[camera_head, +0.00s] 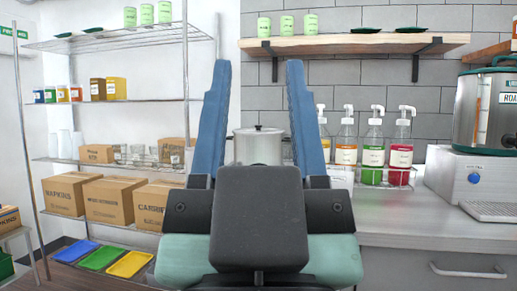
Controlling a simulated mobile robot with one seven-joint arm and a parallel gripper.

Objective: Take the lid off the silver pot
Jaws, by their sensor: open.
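The silver pot (257,150) stands on the counter straight ahead, near the grey tiled wall. Its flat lid (257,131) is on top, with a small dark knob (258,127) at the middle. My gripper (256,65) is in the foreground, with its two blue fingers raised and wide apart. It is open and empty. The pot and lid show between the fingers, farther back. The gripper's body hides the counter in front of the pot, and the fingers partly cover the sides of the view around it.
Pump bottles (374,150) stand in a rack right of the pot. A large dispenser (487,110) is farther right. The grey counter (400,215) is clear at its front right. A wire shelf with cardboard boxes (110,200) stands left. A wooden shelf (350,44) hangs above.

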